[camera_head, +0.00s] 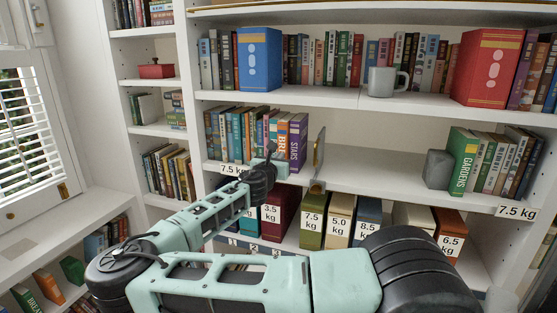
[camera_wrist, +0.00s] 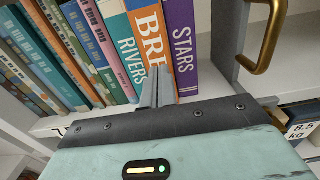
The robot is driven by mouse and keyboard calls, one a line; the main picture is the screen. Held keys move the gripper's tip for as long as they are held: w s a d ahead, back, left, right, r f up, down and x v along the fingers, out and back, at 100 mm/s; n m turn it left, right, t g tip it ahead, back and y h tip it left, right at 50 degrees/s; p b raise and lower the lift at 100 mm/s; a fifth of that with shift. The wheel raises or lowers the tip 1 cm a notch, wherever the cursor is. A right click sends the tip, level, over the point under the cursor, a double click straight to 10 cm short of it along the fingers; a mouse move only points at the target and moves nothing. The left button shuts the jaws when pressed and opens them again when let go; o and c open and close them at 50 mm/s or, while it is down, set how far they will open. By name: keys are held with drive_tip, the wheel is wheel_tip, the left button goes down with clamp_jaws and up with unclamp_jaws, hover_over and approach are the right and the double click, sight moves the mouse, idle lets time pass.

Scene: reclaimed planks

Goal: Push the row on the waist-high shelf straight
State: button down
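The row of books (camera_head: 250,137) stands on the left of the middle shelf. In the wrist view the spines do not sit in one even line. My gripper (camera_wrist: 157,72) has its fingers together, with nothing visible between them. The fingertips are in front of the orange spine and hide part of it; I cannot tell whether they touch it.
An upright panel with a brass handle (camera_wrist: 270,35) stands right of the STARS book. The shelf (camera_head: 375,168) is bare from there to a grey block (camera_head: 437,169) beside the GARDENS book (camera_head: 462,160). Weight-labelled boxes (camera_head: 340,218) fill the shelf below.

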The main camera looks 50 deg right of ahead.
drive_tip(key=shift+x, duration=1.1)
drive_tip(key=v, duration=0.4)
idle(0.7)
